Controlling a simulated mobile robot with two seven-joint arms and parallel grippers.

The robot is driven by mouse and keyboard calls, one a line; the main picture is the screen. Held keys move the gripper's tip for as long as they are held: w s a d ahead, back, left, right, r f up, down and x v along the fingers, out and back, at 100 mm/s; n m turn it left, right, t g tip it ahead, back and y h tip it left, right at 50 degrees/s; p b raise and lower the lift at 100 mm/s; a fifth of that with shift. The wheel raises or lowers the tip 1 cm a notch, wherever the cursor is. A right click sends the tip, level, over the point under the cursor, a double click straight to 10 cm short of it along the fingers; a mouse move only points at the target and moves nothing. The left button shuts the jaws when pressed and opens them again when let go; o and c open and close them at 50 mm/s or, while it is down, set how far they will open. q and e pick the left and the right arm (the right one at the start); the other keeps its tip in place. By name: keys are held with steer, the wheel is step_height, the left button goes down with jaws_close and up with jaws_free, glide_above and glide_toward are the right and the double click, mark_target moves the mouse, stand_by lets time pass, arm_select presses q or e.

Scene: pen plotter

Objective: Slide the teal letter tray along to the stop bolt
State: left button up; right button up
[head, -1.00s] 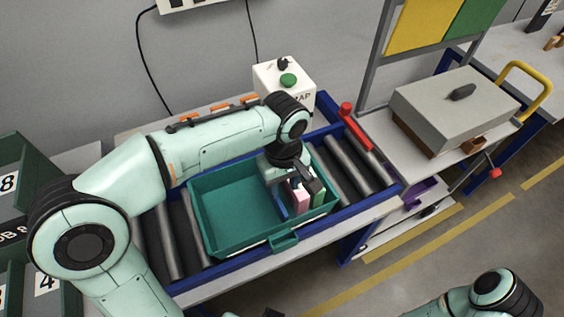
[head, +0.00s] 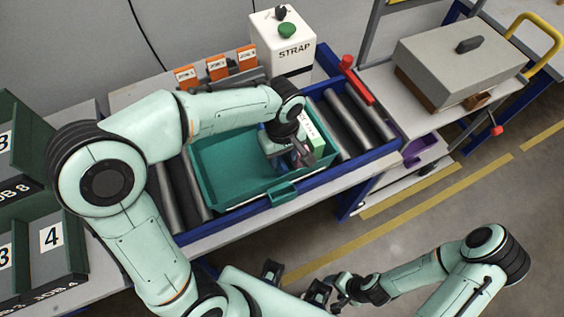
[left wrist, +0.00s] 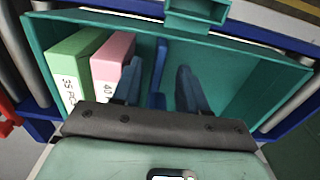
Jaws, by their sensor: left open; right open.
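The teal letter tray (head: 230,180) sits on the roller conveyor, with several bare rollers between it and the red stop bolt (head: 357,84) at the right. A green block (head: 318,145) and a pink block (left wrist: 112,58) stand in one end of the tray. My left gripper (head: 296,158) reaches down into the tray beside the blocks. In the left wrist view its open fingers (left wrist: 160,82) stand apart on either side of a blue divider (left wrist: 160,62); contact with it cannot be told. My right gripper (head: 325,290) is low in front of the conveyor, away from the tray.
A white STRAP box (head: 283,48) with a green button stands behind the conveyor, beside orange job cards (head: 217,68). A grey lidded box (head: 458,62) is on the right bench. Green job bins (head: 50,240) are at the left. Blue rails (head: 365,160) edge the conveyor.

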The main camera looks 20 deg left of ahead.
mark_target(282, 163)
arm_select(q)
steer(key=shift+f, duration=2.3)
jaws_close()
